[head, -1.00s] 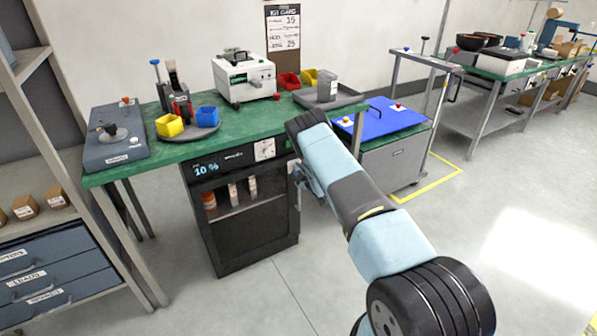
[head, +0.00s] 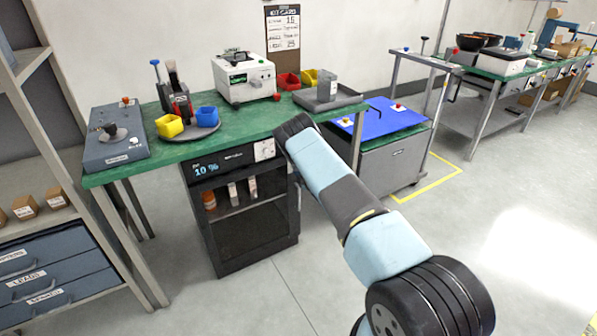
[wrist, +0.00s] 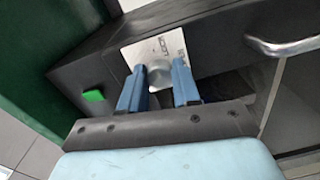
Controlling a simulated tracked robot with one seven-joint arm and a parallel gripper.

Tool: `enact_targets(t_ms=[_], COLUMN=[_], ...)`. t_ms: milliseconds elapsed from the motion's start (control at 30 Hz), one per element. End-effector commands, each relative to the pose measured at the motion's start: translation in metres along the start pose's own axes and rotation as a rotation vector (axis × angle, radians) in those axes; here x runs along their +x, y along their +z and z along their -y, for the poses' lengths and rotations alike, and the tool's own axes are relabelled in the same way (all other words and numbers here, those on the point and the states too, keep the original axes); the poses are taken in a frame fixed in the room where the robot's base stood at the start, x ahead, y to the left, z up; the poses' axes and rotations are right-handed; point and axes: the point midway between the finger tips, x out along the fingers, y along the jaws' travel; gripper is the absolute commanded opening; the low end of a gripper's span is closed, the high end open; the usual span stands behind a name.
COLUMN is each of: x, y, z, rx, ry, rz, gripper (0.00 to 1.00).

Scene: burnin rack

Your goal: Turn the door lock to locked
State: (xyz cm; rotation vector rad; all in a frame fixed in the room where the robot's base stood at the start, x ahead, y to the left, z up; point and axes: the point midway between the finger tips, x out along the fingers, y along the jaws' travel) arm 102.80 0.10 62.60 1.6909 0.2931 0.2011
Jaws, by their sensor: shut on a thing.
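The dark cabinet (head: 250,235) stands under the green bench, with its glass door closed in the head view. In the wrist view the door lock (wrist: 160,75) is a round silver knob on a light plate (wrist: 143,52) with small lettering. My gripper (wrist: 160,82) has its two blue fingers on either side of the knob and is shut on it. The lettering is tilted in this view and only partly readable. The fingers hide part of the knob, so its exact setting cannot be told.
A green square (wrist: 93,96) sits on the cabinet front left of the lock. A metal door handle (wrist: 285,47) is close on the right. The green bench (head: 235,135) is above, and a blue-topped cart (head: 385,122) stands to the right.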

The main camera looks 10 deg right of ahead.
Motion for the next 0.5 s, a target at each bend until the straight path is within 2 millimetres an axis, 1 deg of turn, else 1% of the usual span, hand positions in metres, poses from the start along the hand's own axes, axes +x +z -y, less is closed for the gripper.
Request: enact_targets(t_ms=[33,267,300,500], x=[-0.0002,-0.0002,-0.0002,-0.0002], y=[-0.0056,-0.0062,-0.0062,-0.0042], z=[0.0054,0.006,0.0061,0.0042], rx=[0.003,0.004,0.004,0.003], ry=[-0.008,-0.009,-0.009,-0.006], rz=[-0.007,-0.008,-0.008,-0.005], gripper=[0.01,0.01,0.35,0.54])
